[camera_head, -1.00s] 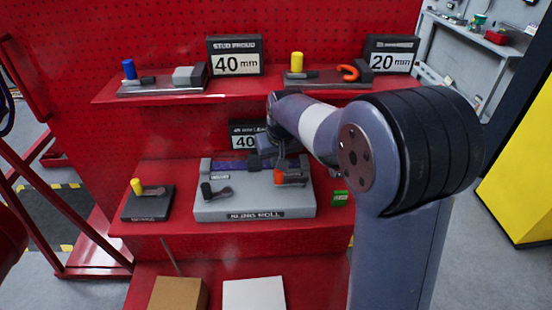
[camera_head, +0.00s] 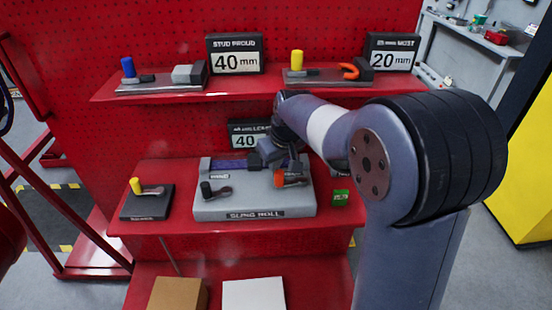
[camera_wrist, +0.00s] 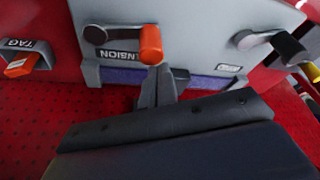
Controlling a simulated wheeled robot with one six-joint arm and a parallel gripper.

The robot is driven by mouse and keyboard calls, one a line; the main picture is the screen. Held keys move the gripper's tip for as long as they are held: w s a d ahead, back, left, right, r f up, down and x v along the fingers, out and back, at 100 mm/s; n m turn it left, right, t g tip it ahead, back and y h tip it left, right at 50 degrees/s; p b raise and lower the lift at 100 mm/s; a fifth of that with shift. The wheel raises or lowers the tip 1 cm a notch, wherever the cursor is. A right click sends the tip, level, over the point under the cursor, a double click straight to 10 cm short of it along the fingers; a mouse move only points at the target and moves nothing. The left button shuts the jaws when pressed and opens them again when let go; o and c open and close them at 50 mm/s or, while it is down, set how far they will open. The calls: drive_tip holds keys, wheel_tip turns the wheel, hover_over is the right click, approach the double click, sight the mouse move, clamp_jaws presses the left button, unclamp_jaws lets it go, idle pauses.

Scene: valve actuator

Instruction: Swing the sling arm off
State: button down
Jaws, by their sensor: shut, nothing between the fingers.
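The grey unit marked "SLING ROLL" (camera_head: 255,203) sits on the middle red shelf. A dark lever with an orange knob (camera_head: 279,178) is at its right, and a lever with a black knob (camera_head: 207,190) at its left. I cannot tell from the labels which is the sling arm. My gripper (camera_head: 295,164) is shut and empty, close beside the orange-knobbed lever. In the wrist view the gripper tips (camera_wrist: 157,72) overlap the base of the orange knob (camera_wrist: 150,43); contact is unclear. The black-knobbed lever (camera_wrist: 283,45) is at the right there.
A smaller dark block with a yellow-knobbed lever (camera_head: 137,187) stands left of the unit. A "TAG" fixture (camera_wrist: 20,62) shows in the wrist view. The upper shelf (camera_head: 250,94) overhangs, with fixtures and 40 mm and 20 mm signs.

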drive_tip(key=s+n, duration=0.1)
drive_tip(key=s+n+y+b, duration=0.1)
drive_tip(key=n, duration=0.1)
drive_tip(key=shift+s+d+f+g, duration=0.1)
drive_tip(key=shift+s+d+g, duration=0.1)
drive_tip(key=shift+g, duration=0.1)
drive_tip(key=s+n, duration=0.1)
drive_tip(key=n, duration=0.1)
drive_tip(key=s+d+n+g+b, duration=0.1)
drive_tip(key=n, duration=0.2)
drive_tip(key=shift+s+d+y+b, duration=0.2)
drive_tip(key=shift+y+b, duration=0.1)
drive_tip(key=shift+y, duration=0.1)
drive_tip(key=n, duration=0.1)
drive_tip(key=s+d+n+g, duration=0.1)
drive_tip(key=shift+d+n, duration=0.15)
drive_tip(key=shift+n, duration=0.25)
drive_tip(key=n, duration=0.1)
drive_tip(key=s+d+n+g, duration=0.1)
drive_tip(key=n, duration=0.1)
drive_tip(key=shift+d+b, duration=0.3)
drive_tip(key=shift+s+d, duration=0.1)
drive_tip(key=shift+d, duration=0.05)
drive_tip(key=shift+s+d, duration=0.1)
drive_tip(key=shift+d, duration=0.25)
